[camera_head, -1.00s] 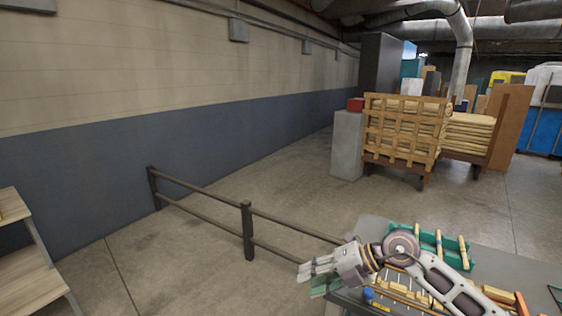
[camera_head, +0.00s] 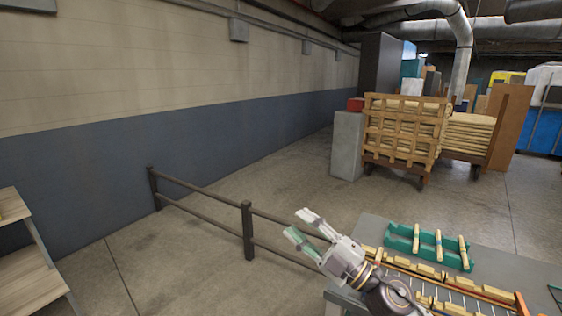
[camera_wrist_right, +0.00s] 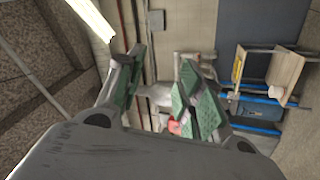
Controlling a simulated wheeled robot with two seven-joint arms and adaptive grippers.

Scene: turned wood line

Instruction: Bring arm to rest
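My right gripper (camera_head: 308,234) shows at the lower middle of the head view, past the left edge of the workbench. Its two fingers with green pads are spread apart, with nothing between them. In the right wrist view the fingers (camera_wrist_right: 160,90) are also apart, with only background seen between them. My left gripper is not in the head view.
A grey workbench (camera_head: 485,255) carries a green rack (camera_head: 430,246) with several turned wood pieces and a row of wooden blocks. A dark metal railing (camera_head: 248,230) runs behind and left of the gripper. A wooden shelf (camera_head: 30,270) stands at far left. Open floor lies between.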

